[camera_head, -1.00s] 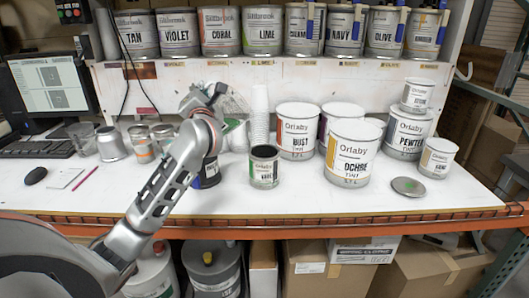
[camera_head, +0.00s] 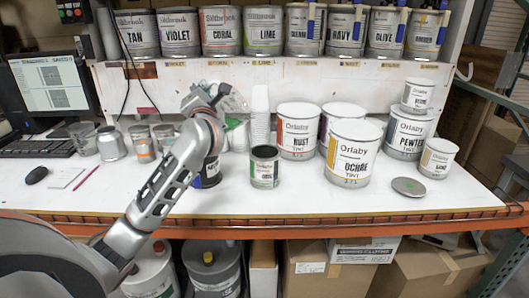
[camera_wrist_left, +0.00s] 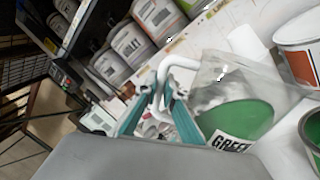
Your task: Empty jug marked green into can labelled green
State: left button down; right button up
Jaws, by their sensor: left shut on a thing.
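A clear jug (camera_wrist_left: 228,100) holds green liquid and has a white label reading GREEN. In the left wrist view it looks tilted, though the camera is tilted too. My left gripper (camera_wrist_left: 165,95) is shut on the jug's white handle. In the head view my left gripper (camera_head: 212,94) is above the bench, left of the open can (camera_head: 265,167) with a green stripe on its label. My arm partly hides the jug there. The open can stands upright, its inside dark; its label text is too small to read surely. My right gripper is not in view.
Another dark can (camera_head: 208,174) stands partly behind my left arm. Stacked white cups (camera_head: 260,115) and closed tint cans, including OCHRE (camera_head: 352,153), stand behind and right. A loose lid (camera_head: 408,187) lies at right. The front bench is mostly clear.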

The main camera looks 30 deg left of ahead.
pick_arm(q)
jog(key=shift+d+r, duration=0.1)
jog(key=shift+r, duration=0.05)
jog(key=shift+w, duration=0.1)
jog(key=shift+d, duration=0.1)
jog(key=shift+w+d+m, duration=0.1)
jog(key=shift+d+m, duration=0.05)
jog(key=shift+m, duration=0.15)
